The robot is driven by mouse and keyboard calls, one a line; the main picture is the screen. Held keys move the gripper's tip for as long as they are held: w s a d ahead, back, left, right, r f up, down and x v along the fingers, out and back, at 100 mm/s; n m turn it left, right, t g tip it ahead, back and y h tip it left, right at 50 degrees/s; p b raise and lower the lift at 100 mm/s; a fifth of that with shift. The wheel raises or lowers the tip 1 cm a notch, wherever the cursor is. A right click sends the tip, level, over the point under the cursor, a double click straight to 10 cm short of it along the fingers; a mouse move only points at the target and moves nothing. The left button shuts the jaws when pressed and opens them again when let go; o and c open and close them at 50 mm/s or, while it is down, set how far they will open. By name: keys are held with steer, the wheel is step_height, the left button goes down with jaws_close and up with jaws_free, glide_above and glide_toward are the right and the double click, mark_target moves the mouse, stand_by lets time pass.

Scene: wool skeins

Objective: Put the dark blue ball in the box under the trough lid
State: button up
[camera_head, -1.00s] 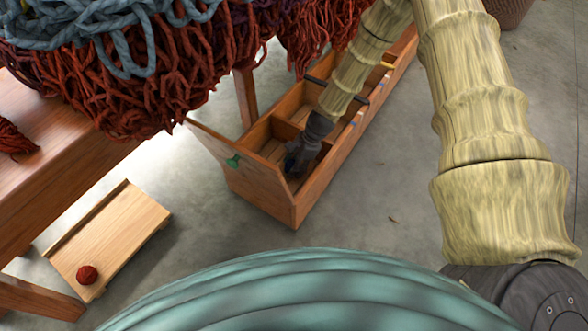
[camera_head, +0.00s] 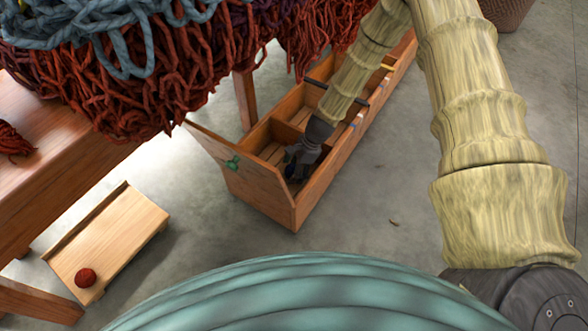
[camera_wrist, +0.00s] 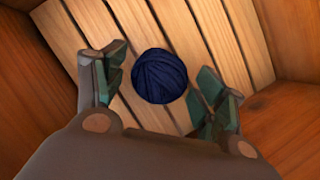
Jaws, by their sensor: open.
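The dark blue ball (camera_wrist: 160,76) lies on the slatted wooden floor of a trough compartment in the wrist view, between the fingertips of my gripper (camera_wrist: 160,88). The fingers are spread, with a gap on each side of the ball. In the head view my gripper (camera_head: 301,160) reaches down into the near compartment of the long wooden trough (camera_head: 262,192), and the ball cannot be made out there. A tilted wooden panel with a green knob (camera_head: 233,163) is at the trough's near left end; I cannot tell whether it is the lid.
Trough walls (camera_wrist: 285,115) stand close around my gripper. A wooden board (camera_head: 115,235) with a dark red ball (camera_head: 86,278) lies at the lower left. Red and blue-grey wool (camera_head: 130,75) hangs over the upper left. Bare floor (camera_head: 400,185) lies right of the trough.

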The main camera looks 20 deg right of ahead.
steer(key=p+v, duration=0.5)
steer(key=v, duration=0.7)
steer(key=shift+p, duration=0.35)
steer(key=shift+a, duration=0.1)
stand_by(0.6)
